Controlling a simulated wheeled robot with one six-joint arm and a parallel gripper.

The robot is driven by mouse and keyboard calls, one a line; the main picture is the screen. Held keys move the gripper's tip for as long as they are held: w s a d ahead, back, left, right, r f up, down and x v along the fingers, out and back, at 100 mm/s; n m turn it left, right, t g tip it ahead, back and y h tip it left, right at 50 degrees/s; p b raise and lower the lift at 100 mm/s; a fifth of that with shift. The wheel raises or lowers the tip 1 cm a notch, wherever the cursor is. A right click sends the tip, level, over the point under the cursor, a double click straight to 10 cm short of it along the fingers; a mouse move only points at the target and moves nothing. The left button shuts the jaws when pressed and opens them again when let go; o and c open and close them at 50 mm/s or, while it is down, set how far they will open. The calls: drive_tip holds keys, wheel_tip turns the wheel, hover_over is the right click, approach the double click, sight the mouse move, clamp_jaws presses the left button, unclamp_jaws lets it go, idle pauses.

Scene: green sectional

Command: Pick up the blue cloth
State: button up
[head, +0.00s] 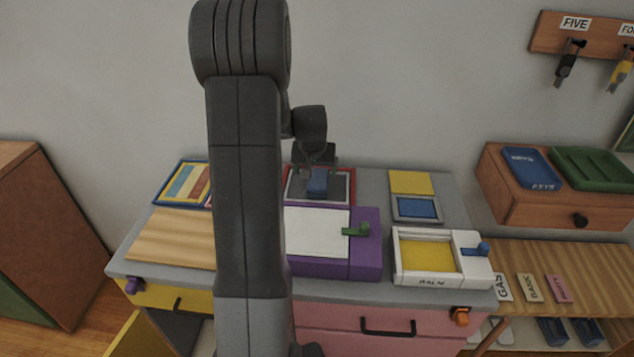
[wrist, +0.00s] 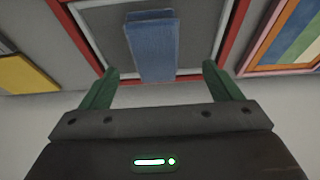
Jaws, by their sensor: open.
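The blue cloth (head: 317,182) lies on a grey panel inside a red frame at the back of the grey-topped cabinet. In the wrist view the cloth (wrist: 152,46) is a folded blue strip between my gripper's two green fingers. My gripper (head: 316,168) is over the back part of the red frame, close to the cloth. In the wrist view my gripper (wrist: 160,82) is open, with space between each finger and the cloth. I cannot tell how far above the cloth the fingertips are. My arm hides part of the cabinet top in the head view.
The red frame (wrist: 244,38) surrounds the cloth. A purple box (head: 366,258) with a white lid stands in front, and a white box (head: 478,268) stands right of it. A yellow panel (head: 410,183) lies to the right. A striped picture (head: 184,182) lies to the left.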

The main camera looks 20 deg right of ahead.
sight(318, 178)
drive_tip(key=shift+d+f, duration=0.15)
drive_tip(key=shift+f, duration=0.2)
drive_tip(key=shift+d+x, duration=0.1)
drive_tip(key=shift+x, duration=1)
drive_tip(key=shift+d+x, duration=0.15)
drive_tip(key=shift+x, duration=0.95)
drive_tip(key=shift+r, duration=0.15)
drive_tip(key=c, duration=1.2)
